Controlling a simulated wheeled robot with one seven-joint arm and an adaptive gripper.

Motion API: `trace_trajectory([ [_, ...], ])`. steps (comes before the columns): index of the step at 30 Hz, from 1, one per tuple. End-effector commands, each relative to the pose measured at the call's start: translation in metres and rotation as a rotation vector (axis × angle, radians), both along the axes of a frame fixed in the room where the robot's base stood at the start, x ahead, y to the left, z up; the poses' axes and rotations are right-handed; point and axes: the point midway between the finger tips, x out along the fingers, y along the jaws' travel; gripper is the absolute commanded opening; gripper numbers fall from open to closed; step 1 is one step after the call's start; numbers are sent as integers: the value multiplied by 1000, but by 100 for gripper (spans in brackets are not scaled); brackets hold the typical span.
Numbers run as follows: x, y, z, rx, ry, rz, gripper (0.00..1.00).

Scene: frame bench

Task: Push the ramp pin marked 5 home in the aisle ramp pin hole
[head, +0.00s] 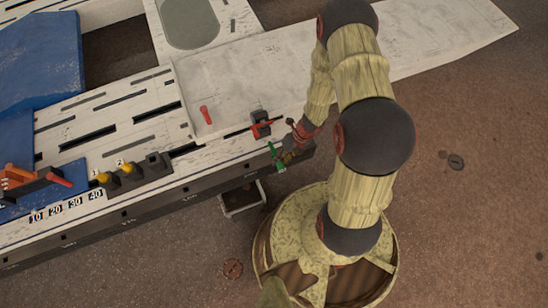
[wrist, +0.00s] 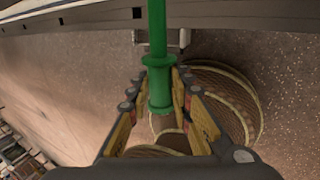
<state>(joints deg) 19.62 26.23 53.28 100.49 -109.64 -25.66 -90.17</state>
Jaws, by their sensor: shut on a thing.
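My gripper (head: 283,156) is shut on a green pin (head: 279,166), out past the front edge of the bench. In the wrist view the pin (wrist: 157,45) stands lengthwise between my fingers (wrist: 160,85), with its collar and thick end at the fingertips. No number is readable on it. A dark block (head: 260,121) with a red part sits on the bench edge, a little left of my gripper. The pin is apart from it. I cannot make out a pin hole. A red pin (head: 206,115) is on the pale ramp plate (head: 232,80).
A dark rack (head: 143,172) with yellow pins marked 1 and 2 stands left on the bench (head: 75,150). Number labels 10 to 40 lie at its front edge. A small open bin (head: 242,198) is below the edge. An orange-handled clamp (head: 30,180) is far left.

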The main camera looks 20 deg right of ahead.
Motion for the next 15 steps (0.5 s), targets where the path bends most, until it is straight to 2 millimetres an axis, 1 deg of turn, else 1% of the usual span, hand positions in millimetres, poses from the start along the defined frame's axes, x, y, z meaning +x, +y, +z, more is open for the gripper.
trace_trajectory([
  [11, 0, 0, 2, -1, 2, 0, 0],
  [15, 10, 0, 2, -2, 0, 1, 0],
])
